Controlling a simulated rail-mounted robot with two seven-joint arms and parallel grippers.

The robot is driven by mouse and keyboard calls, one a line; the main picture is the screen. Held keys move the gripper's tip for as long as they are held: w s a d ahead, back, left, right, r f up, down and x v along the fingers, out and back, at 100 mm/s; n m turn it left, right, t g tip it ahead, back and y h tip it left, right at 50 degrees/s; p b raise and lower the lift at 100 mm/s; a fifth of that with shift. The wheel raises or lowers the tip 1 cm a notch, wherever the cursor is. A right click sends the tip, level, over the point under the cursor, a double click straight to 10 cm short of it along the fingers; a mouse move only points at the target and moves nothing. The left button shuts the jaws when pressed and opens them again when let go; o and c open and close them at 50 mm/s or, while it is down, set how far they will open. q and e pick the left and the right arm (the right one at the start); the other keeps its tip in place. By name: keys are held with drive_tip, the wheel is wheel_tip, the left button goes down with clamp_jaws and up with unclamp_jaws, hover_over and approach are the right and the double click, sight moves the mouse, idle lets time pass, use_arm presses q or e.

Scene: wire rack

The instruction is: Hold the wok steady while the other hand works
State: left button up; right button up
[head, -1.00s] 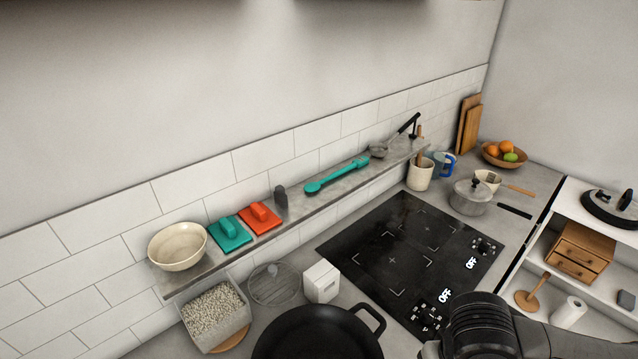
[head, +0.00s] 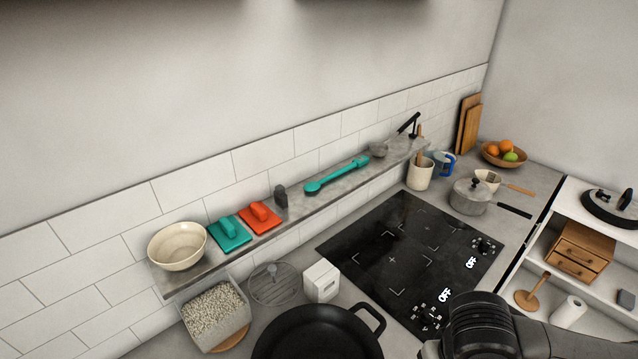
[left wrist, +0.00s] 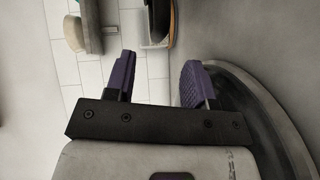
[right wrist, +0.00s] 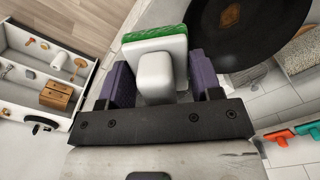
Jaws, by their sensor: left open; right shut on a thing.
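The black wok (head: 318,335) sits on the counter at the bottom of the head view, cut off by the frame edge, with a loop handle at its upper right. In the left wrist view my left gripper (left wrist: 155,75) is open, with its right finger against or just over the dark wok's side (left wrist: 262,115); contact is unclear. In the right wrist view my right gripper (right wrist: 153,75) is shut on a white-handled scrubber (right wrist: 155,70) with a green pad. The wok (right wrist: 258,35) lies just beyond it, with a brown patch (right wrist: 230,15) inside.
A wall shelf (head: 330,190) with utensils and a bowl runs above.

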use_arm(q)
drive_tip(key=shift+w+a+f, duration=0.1)
drive_tip(key=shift+w+f, duration=0.05)
drive_tip(key=shift+w, duration=1.15)
drive_tip(key=shift+w+d+f, duration=0.1)
drive_tip(key=shift+w+f, duration=0.1)
drive_tip(key=shift+w, duration=1.15)
drive_tip(key=shift+w+a+f, duration=0.1)
drive_tip(key=shift+w+f, duration=0.05)
drive_tip(key=shift+w, duration=1.15)
clamp_jaws()
